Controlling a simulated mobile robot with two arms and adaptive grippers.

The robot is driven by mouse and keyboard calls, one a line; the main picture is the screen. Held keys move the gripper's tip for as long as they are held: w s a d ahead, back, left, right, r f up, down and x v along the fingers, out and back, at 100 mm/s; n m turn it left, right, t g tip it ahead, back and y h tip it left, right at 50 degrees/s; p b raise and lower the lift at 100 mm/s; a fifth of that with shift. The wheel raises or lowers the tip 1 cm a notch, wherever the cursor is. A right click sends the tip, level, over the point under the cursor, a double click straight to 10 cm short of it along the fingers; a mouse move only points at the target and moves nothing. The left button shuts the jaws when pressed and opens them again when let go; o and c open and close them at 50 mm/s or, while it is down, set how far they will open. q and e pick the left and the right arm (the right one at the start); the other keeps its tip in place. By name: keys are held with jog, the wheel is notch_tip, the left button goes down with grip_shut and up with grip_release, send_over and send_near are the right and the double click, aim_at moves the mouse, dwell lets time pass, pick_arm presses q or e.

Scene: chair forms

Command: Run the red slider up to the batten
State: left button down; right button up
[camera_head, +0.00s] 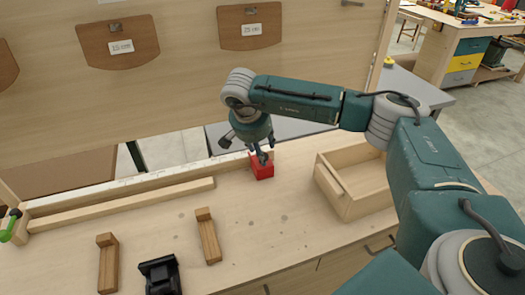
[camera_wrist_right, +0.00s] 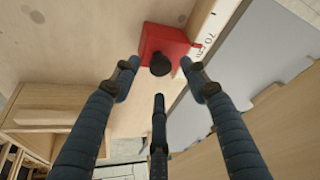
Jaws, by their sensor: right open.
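The red slider (camera_head: 263,170) is a small block on the scale (camera_head: 140,183) along the bench's back edge. In the right wrist view the slider (camera_wrist_right: 167,40) carries a black knob (camera_wrist_right: 160,64), near a "70 cm" mark. The batten (camera_head: 125,207) is a long pale wooden strip lying in front of the scale, left of the slider, with a gap between its right end and the slider. My right gripper (camera_head: 263,153) is over the slider. In the right wrist view its fingers (camera_wrist_right: 159,80) are spread open around the knob's sides. My left gripper is not visible.
A wooden tray (camera_head: 330,187) stands right of the slider. Two brown wooden pieces (camera_head: 207,240) (camera_head: 107,262) and a black device (camera_head: 160,275) stand at the front left. A green-handled part (camera_head: 10,225) is at the far left. The bench's middle is clear.

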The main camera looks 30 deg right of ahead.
jog(key=shift+x, duration=1.45)
grip_shut()
jog(key=shift+w, duration=0.1)
